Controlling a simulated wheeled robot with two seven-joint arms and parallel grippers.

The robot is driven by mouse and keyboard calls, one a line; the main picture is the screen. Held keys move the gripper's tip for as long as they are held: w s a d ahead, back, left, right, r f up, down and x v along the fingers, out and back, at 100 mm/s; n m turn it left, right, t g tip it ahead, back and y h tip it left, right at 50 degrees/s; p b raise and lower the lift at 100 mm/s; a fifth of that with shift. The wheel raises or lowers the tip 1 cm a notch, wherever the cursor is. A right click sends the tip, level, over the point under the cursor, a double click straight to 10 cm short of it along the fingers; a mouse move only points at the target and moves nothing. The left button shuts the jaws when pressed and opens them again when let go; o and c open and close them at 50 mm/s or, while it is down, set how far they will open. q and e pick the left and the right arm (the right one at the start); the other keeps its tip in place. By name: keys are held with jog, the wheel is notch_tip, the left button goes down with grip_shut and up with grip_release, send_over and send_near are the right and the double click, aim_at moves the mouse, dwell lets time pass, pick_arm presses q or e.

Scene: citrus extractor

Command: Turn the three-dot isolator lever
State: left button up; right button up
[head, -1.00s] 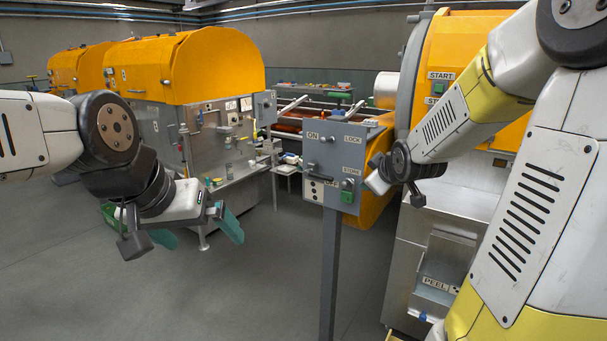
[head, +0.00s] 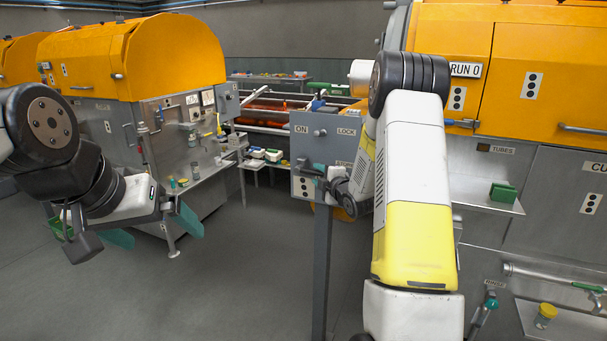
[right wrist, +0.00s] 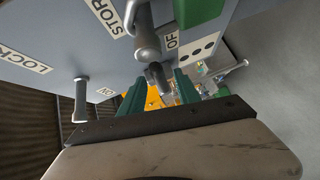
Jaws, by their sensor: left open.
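The grey isolator panel (head: 300,150) stands on a post, with ON and LOCK labels visible. Its three-dot plate (head: 303,187) is at lower left and also shows in the right wrist view (right wrist: 201,47). The dark lever (right wrist: 147,42) sticks out of the panel near the OFF label. My right gripper (head: 320,170) is at the panel's front. In the right wrist view its teal fingers (right wrist: 158,92) are apart, with the lever's end between them; contact cannot be told. My left gripper (head: 153,228) is open and empty, over the floor at left.
A short peg (right wrist: 81,100) projects near the LOCK label. An orange-topped machine (head: 510,70) stands at right, another (head: 150,60) at left. Floor (head: 240,280) left of the post is clear.

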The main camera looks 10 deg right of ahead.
jog(key=shift+x, duration=1.25)
grip_shut()
dwell(0.5)
